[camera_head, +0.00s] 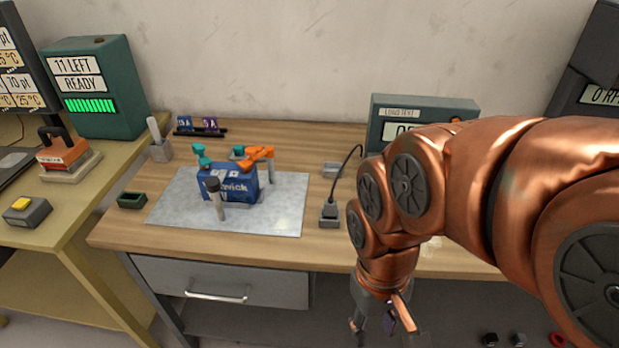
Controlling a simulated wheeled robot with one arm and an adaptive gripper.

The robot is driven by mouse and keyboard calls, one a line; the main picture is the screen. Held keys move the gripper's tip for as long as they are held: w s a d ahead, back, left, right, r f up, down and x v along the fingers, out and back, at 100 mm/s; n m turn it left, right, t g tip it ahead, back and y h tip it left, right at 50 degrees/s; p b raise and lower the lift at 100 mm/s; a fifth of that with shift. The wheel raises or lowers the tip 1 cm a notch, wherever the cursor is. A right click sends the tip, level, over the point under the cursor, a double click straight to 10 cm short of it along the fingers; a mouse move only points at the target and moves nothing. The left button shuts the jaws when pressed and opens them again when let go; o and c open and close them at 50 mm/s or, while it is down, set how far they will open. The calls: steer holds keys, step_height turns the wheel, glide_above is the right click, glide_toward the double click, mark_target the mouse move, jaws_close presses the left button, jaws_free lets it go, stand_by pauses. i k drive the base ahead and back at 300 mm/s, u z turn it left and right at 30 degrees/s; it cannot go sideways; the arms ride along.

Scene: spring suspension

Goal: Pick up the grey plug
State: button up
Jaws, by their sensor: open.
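The grey plug (329,210) is a small dark grey block near the front middle of the wooden workbench, right of the pale mat. A black cable runs from it up and to the right, towards the load test box. My gripper (382,322) hangs at the bottom of the picture, pointing down, lower in the picture than the bench's front edge and to the right of the plug. Its fingers are apart and nothing shows between them. It is clear of the plug. My copper arm hides part of the bench's right side.
A blue box (228,185) with teal and orange parts and a dark-headed upright tool (216,205) stand on the pale mat (275,215). The load test box (420,108) stands behind my arm. A small grey tray (332,168) lies behind the plug. A green tray (131,200) sits left.

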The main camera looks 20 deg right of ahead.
mark_target(330, 206)
steer(key=u, duration=2.55)
steer(key=k, duration=1.5)
steer(key=u, duration=0.2)
